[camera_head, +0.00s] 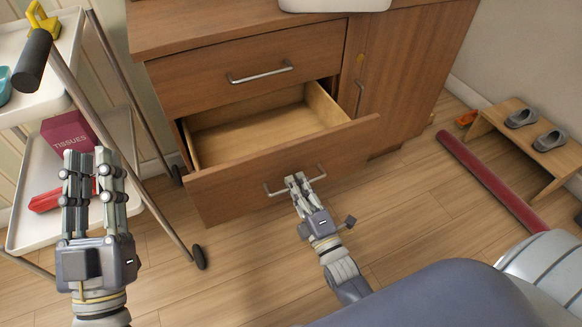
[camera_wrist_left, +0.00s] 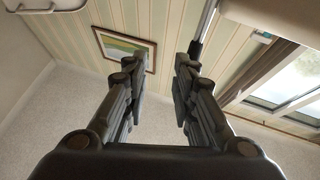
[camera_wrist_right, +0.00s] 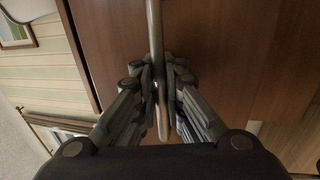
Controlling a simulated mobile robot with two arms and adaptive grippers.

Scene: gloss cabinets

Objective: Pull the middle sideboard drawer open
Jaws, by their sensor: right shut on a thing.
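The wooden sideboard (camera_head: 345,70) stands at the top of the head view. Its upper drawer (camera_head: 215,75) is shut. The drawer below it (camera_head: 245,180) stands well open, and its empty inside shows. What lies below that drawer front is hidden. My right gripper (camera_head: 297,180) is shut on the metal bar handle (camera_head: 275,192) of the open drawer. In the right wrist view the handle bar (camera_wrist_right: 155,40) runs between the closed fingers (camera_wrist_right: 160,90). My left gripper (camera_head: 94,158) is raised at the left, open and empty. Its fingers are apart in the left wrist view (camera_wrist_left: 157,85).
A white trolley (camera_head: 25,235) with a tissue box (camera_head: 68,135) stands at the left, behind my left gripper. A small shoe bench (camera_head: 505,130) and a long red object (camera_head: 490,180) are at the right. The wood floor (camera_head: 250,265) before the drawer looks clear.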

